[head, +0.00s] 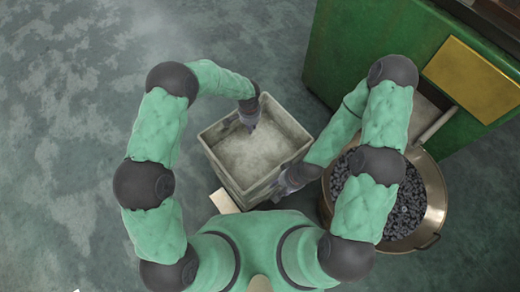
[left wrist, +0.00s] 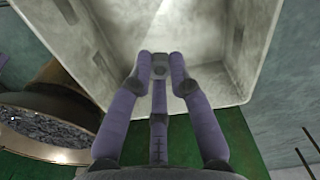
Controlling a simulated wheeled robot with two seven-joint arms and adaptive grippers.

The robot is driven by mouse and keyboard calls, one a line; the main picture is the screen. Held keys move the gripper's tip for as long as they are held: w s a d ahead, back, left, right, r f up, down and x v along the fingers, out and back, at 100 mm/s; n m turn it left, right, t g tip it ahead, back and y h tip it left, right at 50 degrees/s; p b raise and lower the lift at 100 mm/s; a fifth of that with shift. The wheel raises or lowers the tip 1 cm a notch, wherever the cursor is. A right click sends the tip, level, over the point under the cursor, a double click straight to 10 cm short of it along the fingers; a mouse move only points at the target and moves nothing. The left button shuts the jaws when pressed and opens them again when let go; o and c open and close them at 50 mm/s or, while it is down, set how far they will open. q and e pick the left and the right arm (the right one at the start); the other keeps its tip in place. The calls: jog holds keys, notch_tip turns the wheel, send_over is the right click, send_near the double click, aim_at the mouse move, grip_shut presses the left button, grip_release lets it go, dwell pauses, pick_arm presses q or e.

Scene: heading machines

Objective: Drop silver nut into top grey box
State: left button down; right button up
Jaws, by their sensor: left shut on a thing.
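The top grey box (head: 247,160) stands open in the middle of the head view, and its bare inside shows. My left gripper (head: 251,124) is over the box's far part, pointing down. In the left wrist view my left gripper (left wrist: 160,66) is shut on a small silver nut (left wrist: 160,72), held at the fingertips. The pale box (left wrist: 95,65) lies behind the nut there. The nut is too small to make out in the head view. My right gripper (head: 291,180) is at the box's near right side; its finger opening is not clear.
A round brown bin (head: 436,205) full of dark metal pieces stands right of the box, partly behind my right arm. A green machine (head: 345,50) with a yellow panel (head: 473,78) stands at the upper right. The floor at left is clear.

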pick_arm(q)
jog(key=shift+f+b, duration=0.35)
jog(key=shift+f, duration=0.6)
jog(key=c, duration=1.1)
grip_release()
notch_tip(320, 180, up, 12)
